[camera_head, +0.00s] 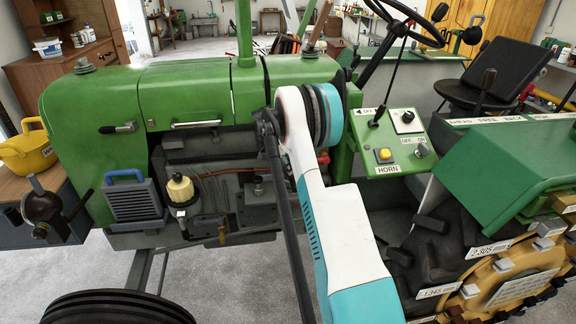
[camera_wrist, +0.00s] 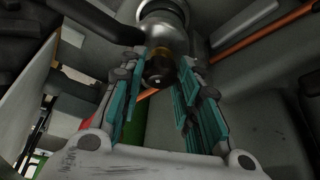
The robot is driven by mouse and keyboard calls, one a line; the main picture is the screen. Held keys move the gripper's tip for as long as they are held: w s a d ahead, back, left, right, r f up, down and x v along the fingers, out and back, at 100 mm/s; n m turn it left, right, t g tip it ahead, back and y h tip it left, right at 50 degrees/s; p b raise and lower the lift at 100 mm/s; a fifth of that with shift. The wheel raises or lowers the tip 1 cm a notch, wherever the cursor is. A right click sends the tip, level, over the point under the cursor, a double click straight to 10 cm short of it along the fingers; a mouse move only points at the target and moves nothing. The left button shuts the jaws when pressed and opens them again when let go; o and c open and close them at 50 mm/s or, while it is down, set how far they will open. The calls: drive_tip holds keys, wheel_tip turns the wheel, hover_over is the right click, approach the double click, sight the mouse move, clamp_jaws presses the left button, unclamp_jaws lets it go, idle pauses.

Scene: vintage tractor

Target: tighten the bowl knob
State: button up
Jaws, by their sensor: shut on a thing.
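In the head view my white and teal arm reaches across the tractor, and the gripper and knob are not visible there. A cream-topped filter (camera_head: 180,190) shows on the engine side left of my arm; I cannot tell whether it belongs to this bowl.
An orange-brown rod (camera_wrist: 243,33) and a dark pipe (camera_wrist: 85,22) run close to the fingers. The green tractor hood (camera_head: 190,90) is left of my arm. The control panel (camera_head: 395,140) and steering wheel (camera_head: 408,20) are to the right. Grey floor lies below.

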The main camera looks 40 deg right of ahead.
drive_tip(key=shift+w+m+g, duration=0.15)
drive_tip(key=shift+m+g, duration=0.35)
drive_tip(key=shift+m, duration=0.7)
drive_tip(key=o, duration=0.8)
drive_tip(key=v, duration=1.2)
